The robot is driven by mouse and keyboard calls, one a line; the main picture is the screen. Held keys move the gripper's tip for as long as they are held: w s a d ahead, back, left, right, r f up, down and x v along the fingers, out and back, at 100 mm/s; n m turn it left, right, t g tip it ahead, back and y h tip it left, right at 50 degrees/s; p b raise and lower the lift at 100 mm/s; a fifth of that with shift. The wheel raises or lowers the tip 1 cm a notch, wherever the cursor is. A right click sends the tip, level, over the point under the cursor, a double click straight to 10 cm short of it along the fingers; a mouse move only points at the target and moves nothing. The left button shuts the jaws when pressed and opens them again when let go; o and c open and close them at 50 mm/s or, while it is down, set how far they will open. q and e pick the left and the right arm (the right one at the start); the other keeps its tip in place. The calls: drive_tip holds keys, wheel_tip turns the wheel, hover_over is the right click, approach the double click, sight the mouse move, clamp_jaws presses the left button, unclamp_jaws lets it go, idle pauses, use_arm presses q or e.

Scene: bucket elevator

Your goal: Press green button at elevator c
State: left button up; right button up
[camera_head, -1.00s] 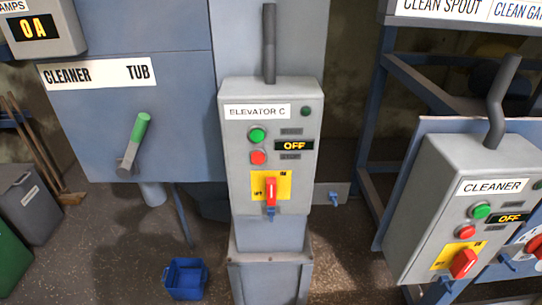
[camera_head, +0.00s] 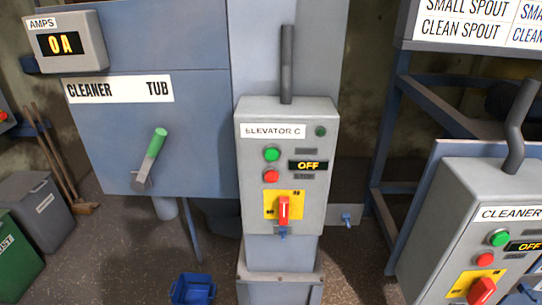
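The elevator C control box (camera_head: 285,190) is grey and stands upright on a column in the middle of the view. Its label (camera_head: 272,131) reads "ELEVATOR C". The green button (camera_head: 271,154) is at the upper left of its face, above a red button (camera_head: 270,176). A display (camera_head: 308,166) to the right reads "OFF". A red rotary switch (camera_head: 283,209) sits on a yellow plate (camera_head: 270,201) below. Neither of my grippers is in view.
A grey "CLEANER" box (camera_head: 480,220) with its own green button (camera_head: 499,238) stands at the right. A blue panel (camera_head: 150,115) with a green-tipped lever (camera_head: 152,155) is at the left. A blue bucket (camera_head: 192,290) sits on the floor in front.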

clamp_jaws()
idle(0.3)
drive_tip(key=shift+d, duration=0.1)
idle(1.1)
